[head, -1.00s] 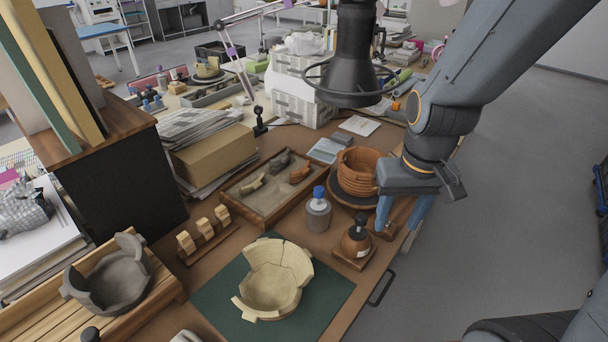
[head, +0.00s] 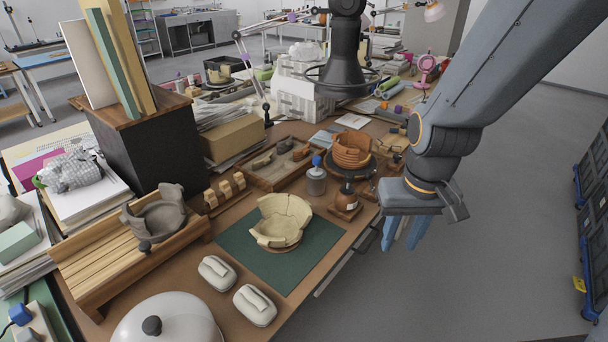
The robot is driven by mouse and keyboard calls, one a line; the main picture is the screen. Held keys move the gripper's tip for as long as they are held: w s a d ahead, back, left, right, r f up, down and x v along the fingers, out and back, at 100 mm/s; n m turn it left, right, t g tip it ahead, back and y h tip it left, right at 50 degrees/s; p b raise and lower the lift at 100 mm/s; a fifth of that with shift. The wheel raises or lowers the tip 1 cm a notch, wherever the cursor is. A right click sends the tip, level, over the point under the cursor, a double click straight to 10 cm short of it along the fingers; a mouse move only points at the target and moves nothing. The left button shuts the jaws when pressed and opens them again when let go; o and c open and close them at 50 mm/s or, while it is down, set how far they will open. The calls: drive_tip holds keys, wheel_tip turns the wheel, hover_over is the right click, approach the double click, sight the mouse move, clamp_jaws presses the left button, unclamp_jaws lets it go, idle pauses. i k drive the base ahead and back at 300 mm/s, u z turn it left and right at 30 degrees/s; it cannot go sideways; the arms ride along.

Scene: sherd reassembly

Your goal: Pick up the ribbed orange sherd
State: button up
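An orange sherd (head: 300,154) lies at the right end of a shallow sand tray (head: 272,187); its ribs are too small to make out. A pale sherd (head: 262,161) and a dark grey sherd (head: 284,147) lie in the same tray. A ribbed orange pot (head: 352,146) with a broken rim stands behind and right of the tray on a dark turntable (head: 350,172). My gripper (head: 402,232) hangs beyond the bench's right edge, well to the right of the tray. Its two blue fingers are apart with nothing between them.
A cream broken bowl (head: 282,220) sits on a green mat (head: 312,252). A blue-capped jar (head: 316,182) and a dark-knobbed brown tool (head: 346,200) stand between tray and gripper. A grey bowl (head: 160,215) rests on a wooden rack. Open floor lies right of the bench.

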sight(299, 155)
drive_tip(key=u, duration=0.35)
drive_tip(key=k, duration=0.2)
drive_tip(key=z, duration=1.05)
drive_tip(key=i, duration=1.3)
drive_tip(key=u, duration=1.15)
drive_tip(key=i, duration=0.5)
drive_tip(key=u, duration=0.5)
